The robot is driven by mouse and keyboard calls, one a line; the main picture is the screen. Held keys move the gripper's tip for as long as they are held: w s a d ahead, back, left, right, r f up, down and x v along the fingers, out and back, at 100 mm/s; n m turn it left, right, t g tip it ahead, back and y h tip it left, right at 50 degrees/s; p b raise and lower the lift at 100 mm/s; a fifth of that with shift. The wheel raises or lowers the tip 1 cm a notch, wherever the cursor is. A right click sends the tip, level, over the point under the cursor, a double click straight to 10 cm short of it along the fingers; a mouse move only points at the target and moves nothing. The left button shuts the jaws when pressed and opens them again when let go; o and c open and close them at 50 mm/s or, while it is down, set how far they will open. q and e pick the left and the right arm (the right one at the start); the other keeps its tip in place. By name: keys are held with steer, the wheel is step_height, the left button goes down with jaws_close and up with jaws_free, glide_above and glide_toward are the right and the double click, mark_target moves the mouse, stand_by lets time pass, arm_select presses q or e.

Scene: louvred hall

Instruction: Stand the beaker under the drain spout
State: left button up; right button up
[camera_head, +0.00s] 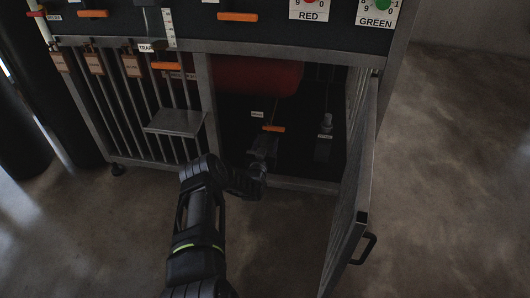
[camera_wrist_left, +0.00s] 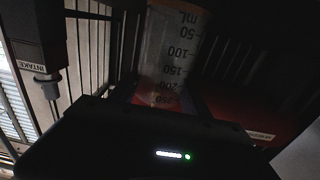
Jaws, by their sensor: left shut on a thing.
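The beaker (camera_wrist_left: 174,48) is clear with dark mL markings, which read upside down in the left wrist view. My left gripper (camera_head: 262,156) is shut on it, reaching into the open cabinet bay in the head view. The beaker is hard to make out there, dim and largely hidden by the gripper. My right gripper is out of view.
The cabinet door (camera_head: 352,190) stands open to the right of the bay, its handle (camera_head: 364,248) outward. A small grey fitting (camera_head: 326,122) is deeper right in the bay. Bars and a small shelf (camera_head: 176,122) are to the left. The floor in front is clear.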

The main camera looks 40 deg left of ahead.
mark_target(268, 140)
arm_select(q)
steer(key=shift+f+b+x, duration=0.25)
steer(key=shift+b+x, duration=0.6)
steer(key=shift+x, duration=0.35)
steer(key=shift+f, duration=0.5)
steer(key=shift+f, duration=0.3)
steer(key=o, duration=1.4)
steer(key=shift+o, duration=0.2)
steer(key=shift+s, duration=0.1)
